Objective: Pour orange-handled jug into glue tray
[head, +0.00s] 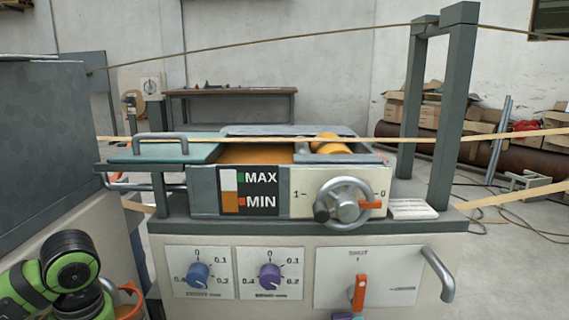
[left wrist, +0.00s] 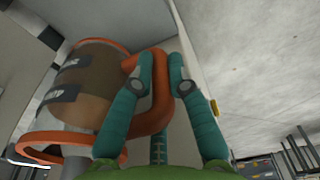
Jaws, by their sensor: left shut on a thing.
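The glue tray (head: 205,190) sits on the machine in the middle of the head view. Brown-orange glue (head: 255,153) shows inside, and its teal lid (head: 165,152) lies over the left part. The tray's level gauge (head: 230,190) is orange beside MIN and white above. The jug (left wrist: 97,75) fills the left of the left wrist view, with a brown band, dark labels and an orange rim. My left gripper (left wrist: 164,78) is shut on its orange handle (left wrist: 160,108). In the head view only an orange bit of the jug (head: 130,291) shows at the lower left. My right gripper is not in view.
A handwheel (head: 345,204) sticks out from the tray's right front. Tan strands (head: 300,139) run across above the tray. A grey post (head: 455,110) stands right of it, and a dark grey cabinet (head: 45,150) at the left. Knobs and a red-orange lever (head: 359,292) are below.

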